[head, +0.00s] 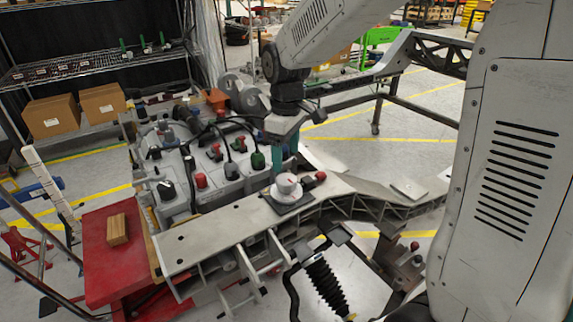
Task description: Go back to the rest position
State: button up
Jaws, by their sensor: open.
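My gripper (282,164) hangs below my bent arm near the middle of the head view, with teal fingers pointing down. It is open, and I see nothing between the fingers. It is over the far side of the grey metal chassis (215,238), just behind a white round part with a red mark (287,186). That part stands on a dark square plate (290,203) on the chassis. From this angle I cannot tell the gap between the fingertips and the surfaces below.
A grey block with several knobs and cables (215,165) lies left of my gripper. A red knob (320,177) is close on the right. A red table (112,255) holds a wooden block (117,229) at left. A shelf with cardboard boxes (52,115) stands behind.

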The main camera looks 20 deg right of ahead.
jog(key=shift+r, duration=0.5)
jog(key=s+d+r+m, duration=0.1)
jog(key=s+m, duration=0.3)
jog(key=s, duration=0.9)
jog(key=s+d+r+m+t, duration=0.1)
jog(key=s+r+m, duration=0.3)
jog(key=s, duration=1)
jog(key=shift+d+r, duration=0.35)
jog(key=shift+d, duration=0.2)
